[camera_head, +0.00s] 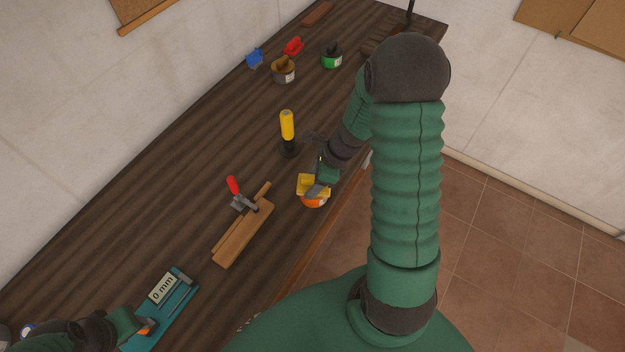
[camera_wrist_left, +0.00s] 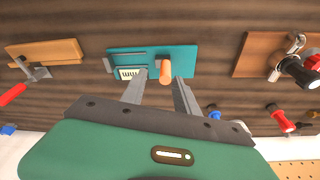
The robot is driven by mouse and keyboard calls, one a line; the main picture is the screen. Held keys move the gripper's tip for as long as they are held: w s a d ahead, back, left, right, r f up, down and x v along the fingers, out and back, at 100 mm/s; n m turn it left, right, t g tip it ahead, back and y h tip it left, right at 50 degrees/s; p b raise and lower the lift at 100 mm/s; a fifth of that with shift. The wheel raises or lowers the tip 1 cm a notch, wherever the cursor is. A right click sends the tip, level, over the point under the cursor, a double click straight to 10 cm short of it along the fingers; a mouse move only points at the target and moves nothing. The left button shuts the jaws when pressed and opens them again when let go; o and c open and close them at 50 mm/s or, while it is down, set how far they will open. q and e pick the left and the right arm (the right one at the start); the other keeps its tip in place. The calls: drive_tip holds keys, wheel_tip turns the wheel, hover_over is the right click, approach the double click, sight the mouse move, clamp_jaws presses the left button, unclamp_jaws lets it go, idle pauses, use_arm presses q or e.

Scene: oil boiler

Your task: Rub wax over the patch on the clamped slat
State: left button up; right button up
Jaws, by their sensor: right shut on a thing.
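The light wooden slat (camera_head: 236,243) lies on the bench under a toggle clamp (camera_head: 240,200) with a red handle. It also shows in the left wrist view (camera_wrist_left: 50,50). I cannot make out a patch on it. My right gripper (camera_head: 318,188) is shut on a yellow block (camera_head: 309,182), right of the slat near the bench's front edge. An orange round thing (camera_head: 314,202) shows just below the block; I cannot tell if they touch. My left gripper (camera_wrist_left: 160,92) is open, its fingers apart near an upright orange peg (camera_wrist_left: 166,70) on a teal plate (camera_wrist_left: 125,57).
A yellow-handled tool (camera_head: 287,130) stands upright behind the slat. A brown-topped tin (camera_head: 283,72), a green tin (camera_head: 331,58), and blue (camera_head: 254,58) and red (camera_head: 293,46) items stand farther back.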

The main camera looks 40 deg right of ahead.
sight(306, 176)
drive_tip(key=shift+r+p, duration=3.25)
drive_tip(key=shift+r, duration=0.3)
drive_tip(key=shift+f, duration=0.1)
